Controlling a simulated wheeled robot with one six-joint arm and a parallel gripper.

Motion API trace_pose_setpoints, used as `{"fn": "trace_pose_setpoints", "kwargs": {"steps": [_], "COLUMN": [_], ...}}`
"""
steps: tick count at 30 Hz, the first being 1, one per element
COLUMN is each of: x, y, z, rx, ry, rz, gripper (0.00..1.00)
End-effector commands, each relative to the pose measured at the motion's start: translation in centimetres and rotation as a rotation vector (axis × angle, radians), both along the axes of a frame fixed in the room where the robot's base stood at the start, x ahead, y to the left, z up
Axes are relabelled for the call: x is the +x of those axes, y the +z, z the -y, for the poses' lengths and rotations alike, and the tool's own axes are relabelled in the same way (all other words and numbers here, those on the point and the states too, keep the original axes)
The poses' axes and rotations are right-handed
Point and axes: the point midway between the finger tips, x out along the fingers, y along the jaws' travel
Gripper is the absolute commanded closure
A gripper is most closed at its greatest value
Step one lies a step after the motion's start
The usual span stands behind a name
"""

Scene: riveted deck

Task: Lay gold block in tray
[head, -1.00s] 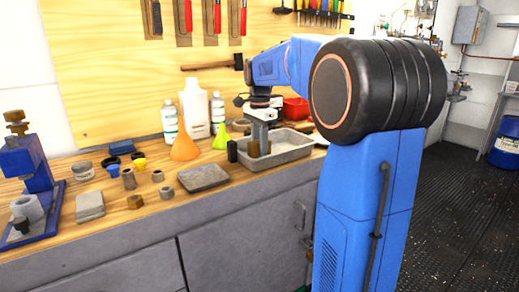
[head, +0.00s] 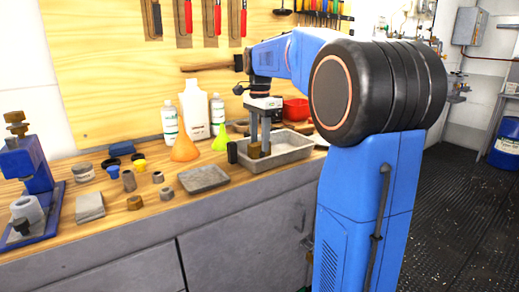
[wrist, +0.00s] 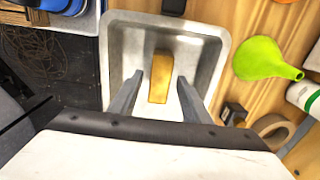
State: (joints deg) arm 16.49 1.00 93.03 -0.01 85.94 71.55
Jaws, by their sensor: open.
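The gold block (wrist: 159,77) lies on the floor of the grey metal tray (wrist: 118,60). In the head view the block (head: 254,151) shows low inside the tray (head: 290,153), partly behind a finger. My gripper (head: 260,140) is above the tray, pointing down, with its fingers apart. In the wrist view the open fingers of my gripper (wrist: 159,84) straddle the line to the block, with visible gaps on both sides. Nothing is held.
A green funnel (head: 221,138), an orange funnel (head: 184,148) and white bottles (head: 194,108) stand left of the tray. A small black item (head: 232,152) is close to its left end. A red container (head: 296,109) is behind. A flat grey plate (head: 203,178) lies in front left.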

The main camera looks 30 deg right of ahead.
Motion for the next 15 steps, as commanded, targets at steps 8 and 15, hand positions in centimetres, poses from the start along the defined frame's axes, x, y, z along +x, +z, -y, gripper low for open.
{"fn": "trace_pose_setpoints", "kwargs": {"steps": [8,15], "x": [0.1,0.1], "y": [5.4,7.8], "z": [0.0,0.0], "rx": [-0.001,0.0], "ry": [0.0,0.0], "rz": [0.002,0.001], "gripper": [0.56,0.56]}}
